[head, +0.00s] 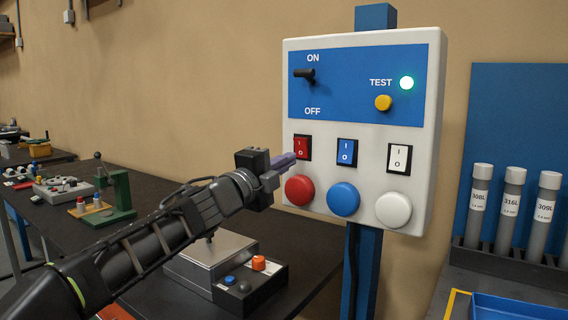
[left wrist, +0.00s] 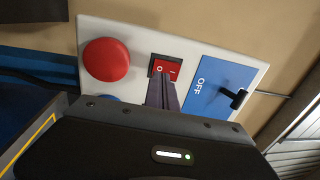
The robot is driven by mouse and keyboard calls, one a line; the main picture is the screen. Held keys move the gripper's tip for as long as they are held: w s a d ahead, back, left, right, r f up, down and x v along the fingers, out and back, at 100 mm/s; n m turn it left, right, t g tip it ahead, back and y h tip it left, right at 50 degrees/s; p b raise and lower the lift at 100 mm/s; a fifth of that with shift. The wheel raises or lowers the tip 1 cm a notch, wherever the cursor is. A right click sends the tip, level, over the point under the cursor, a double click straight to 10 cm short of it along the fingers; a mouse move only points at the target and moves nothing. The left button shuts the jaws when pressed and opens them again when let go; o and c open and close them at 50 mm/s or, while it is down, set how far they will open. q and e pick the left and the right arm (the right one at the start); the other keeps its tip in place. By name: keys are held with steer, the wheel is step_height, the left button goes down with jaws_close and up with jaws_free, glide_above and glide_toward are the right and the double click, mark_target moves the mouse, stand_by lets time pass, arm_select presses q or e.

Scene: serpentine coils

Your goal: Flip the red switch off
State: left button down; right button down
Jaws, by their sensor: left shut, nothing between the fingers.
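The red switch (head: 302,148) is a small rocker marked I and O, set in a black frame on the white control panel (head: 436,120). It also shows in the left wrist view (left wrist: 165,67). My left gripper (head: 293,157) is shut and empty, its fingertips at the lower left part of the red switch. In the left wrist view its closed fingers (left wrist: 165,80) reach the rocker's lower edge in the picture; I cannot tell whether they touch. My right gripper is not in view.
A red button (head: 300,190) sits just below the red switch. A blue switch (head: 347,152), white switch (head: 399,158), blue button (head: 343,199) and white button (head: 393,209) are to the right. A black toggle lever (head: 305,75) is above. A scale (head: 211,255) stands on the table below.

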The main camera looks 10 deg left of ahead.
arm_select(q)
steer(key=v, duration=1)
steer(key=shift+s+f+b, duration=0.25)
steer(key=shift+f+b, duration=0.1)
steer(key=shift+b, duration=0.1)
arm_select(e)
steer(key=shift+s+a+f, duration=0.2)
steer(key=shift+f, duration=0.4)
arm_select(q)
steer(key=shift+a, duration=0.15)
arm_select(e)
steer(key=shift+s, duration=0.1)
